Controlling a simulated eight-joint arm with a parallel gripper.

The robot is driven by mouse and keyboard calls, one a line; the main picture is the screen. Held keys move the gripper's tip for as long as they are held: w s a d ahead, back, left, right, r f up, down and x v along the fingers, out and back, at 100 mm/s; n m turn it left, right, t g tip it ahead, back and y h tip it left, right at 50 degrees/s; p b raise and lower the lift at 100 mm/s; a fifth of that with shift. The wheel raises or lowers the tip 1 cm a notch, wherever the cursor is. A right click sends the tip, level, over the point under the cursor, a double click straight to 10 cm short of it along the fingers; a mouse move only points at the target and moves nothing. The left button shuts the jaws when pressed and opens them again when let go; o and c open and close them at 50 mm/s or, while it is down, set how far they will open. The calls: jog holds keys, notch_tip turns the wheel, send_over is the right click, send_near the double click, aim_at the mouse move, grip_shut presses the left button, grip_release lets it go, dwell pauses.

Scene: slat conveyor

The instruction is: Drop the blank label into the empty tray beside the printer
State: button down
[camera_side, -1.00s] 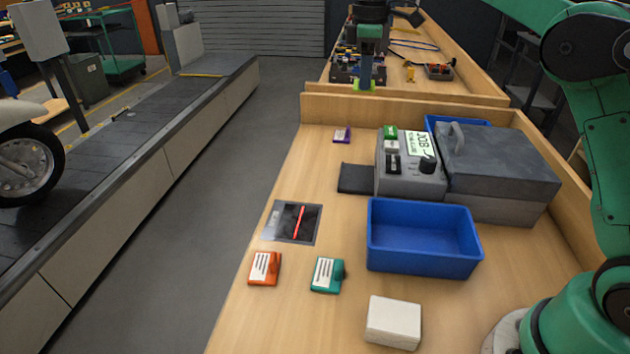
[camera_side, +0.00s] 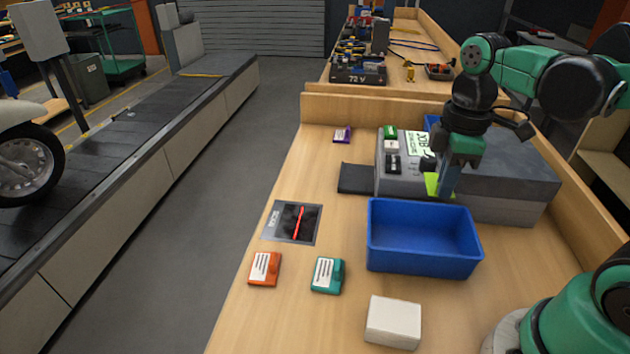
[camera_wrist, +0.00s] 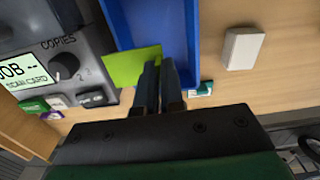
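The blank label is a plain lime-green sheet (camera_side: 432,184), pinched at the fingertips of my gripper (camera_side: 444,192). In the wrist view the label (camera_wrist: 132,67) sticks out to the left of the fingers (camera_wrist: 160,75). The empty blue tray (camera_side: 420,257) stands in front of the printer. In the side view my gripper is above and behind the tray's back rim. In the wrist view the label overlaps the tray (camera_wrist: 150,25) near one end. The grey printer (camera_side: 408,181) has a lit display and a black knob, also seen in the wrist view (camera_wrist: 65,66).
A white block (camera_side: 393,321), a teal card holder (camera_side: 327,275), an orange one (camera_side: 264,269) and a purple one (camera_side: 342,135) lie on the bench.

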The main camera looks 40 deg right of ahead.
aim_at(437, 212)
jog(key=shift+f, duration=3)
jog(key=c, duration=0.9)
grip_release()
jog(key=shift+r, duration=2.85)
jog(key=shift+w+a+r+m+t, duration=0.15)
jog(key=shift+w+a+m+t, duration=0.5)
jog(key=shift+m+t, duration=0.7)
jog(key=shift+w+a+r+m+t, duration=0.2)
jog(key=shift+w+a+m+t, duration=0.45)
jog(key=shift+m+t, duration=0.7)
jog(key=shift+w+a+r+m+t, duration=0.15)
jog(key=shift+w+a+m+t, duration=0.6)
jog(key=shift+m, duration=1.05)
